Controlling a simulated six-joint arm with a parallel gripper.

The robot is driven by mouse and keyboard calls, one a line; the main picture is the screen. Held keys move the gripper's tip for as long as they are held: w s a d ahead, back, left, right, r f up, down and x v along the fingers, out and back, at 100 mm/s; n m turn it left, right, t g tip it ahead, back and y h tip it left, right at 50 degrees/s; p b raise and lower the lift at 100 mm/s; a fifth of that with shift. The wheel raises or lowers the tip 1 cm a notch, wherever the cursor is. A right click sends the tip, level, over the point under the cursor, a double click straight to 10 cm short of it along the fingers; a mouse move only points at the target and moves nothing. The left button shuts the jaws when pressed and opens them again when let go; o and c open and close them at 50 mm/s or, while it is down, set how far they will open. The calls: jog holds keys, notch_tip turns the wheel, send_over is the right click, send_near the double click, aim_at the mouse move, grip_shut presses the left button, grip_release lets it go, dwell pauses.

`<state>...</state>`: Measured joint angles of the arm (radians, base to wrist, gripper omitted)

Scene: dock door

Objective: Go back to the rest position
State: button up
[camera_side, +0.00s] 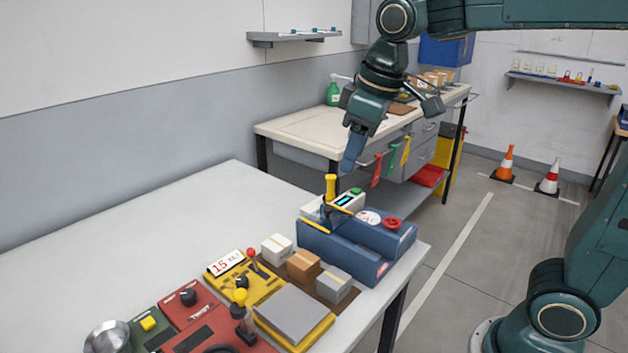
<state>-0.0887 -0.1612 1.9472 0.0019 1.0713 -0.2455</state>
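My gripper (353,158) hangs from the dark green arm at the upper middle. Its blue fingertip points down and is above the far end of the grey table. From this side I cannot tell whether the fingers are apart. A blue box-like device (345,250) with a yellow upright handle (331,187), a green button and a red knob (393,224) stands below the gripper. A gap shows between the fingertip and the yellow handle in the picture. I see nothing hanging from the fingertip.
A yellow panel (228,283), a red panel (190,305) and small boxes (303,265) crowd the table's near side. The grey table (150,235) is bare at left. A workbench (300,125) stands behind the gripper. Cones (507,160) stand on open floor at right.

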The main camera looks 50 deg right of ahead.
jog(key=s+d+f+m+t, duration=0.1)
jog(key=s+f+m, duration=0.1)
jog(key=s, duration=0.6)
jog(key=s+d+f+m+t, duration=0.1)
jog(key=s+d+f, duration=0.1)
jog(key=s, duration=0.6)
jog(key=shift+f+m, duration=0.4)
jog(key=shift+f, duration=0.2)
jog(key=shift+w, duration=0.1)
jog(key=shift+c, duration=0.2)
dwell(1.7)
